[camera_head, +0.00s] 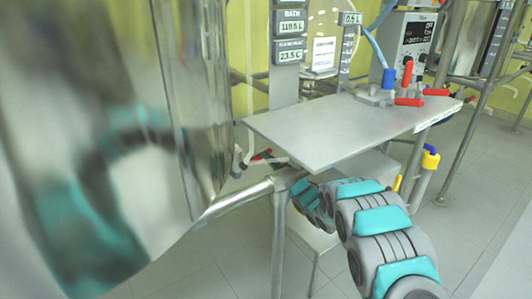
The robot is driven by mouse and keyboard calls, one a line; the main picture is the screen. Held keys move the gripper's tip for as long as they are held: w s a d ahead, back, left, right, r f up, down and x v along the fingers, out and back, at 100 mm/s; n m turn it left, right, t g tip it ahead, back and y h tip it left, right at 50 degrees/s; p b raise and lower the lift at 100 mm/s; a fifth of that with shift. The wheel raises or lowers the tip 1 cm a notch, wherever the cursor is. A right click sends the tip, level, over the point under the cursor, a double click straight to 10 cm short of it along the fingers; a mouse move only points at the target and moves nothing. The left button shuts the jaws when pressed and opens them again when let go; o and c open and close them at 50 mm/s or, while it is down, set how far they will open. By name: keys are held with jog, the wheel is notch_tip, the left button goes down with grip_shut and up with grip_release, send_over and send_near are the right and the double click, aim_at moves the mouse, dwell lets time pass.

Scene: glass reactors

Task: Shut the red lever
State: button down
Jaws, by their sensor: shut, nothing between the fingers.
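Several red levers show. A small red lever (262,155) sits low behind the left edge of the grey table, beside the shiny vessel. On the table's far right corner, one red lever (408,102) lies flat on a metal valve and another red lever (436,92) lies just behind it. An upright red lever (407,73) stands above them. I cannot tell which one the task means. My grey and teal arm comes in from the bottom right and reaches under the table's front edge. My gripper is hidden from this view.
The grey table (330,127) stands in the middle, with its top mostly bare. A large shiny metal vessel (195,100) fills the left side. A metal pipe (232,200) runs from it below the table. Tiled floor (485,190) is open at the right.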

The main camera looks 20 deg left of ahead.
jog(key=shift+w+d+f, duration=0.1)
jog(key=shift+f, duration=0.6)
dwell(0.3)
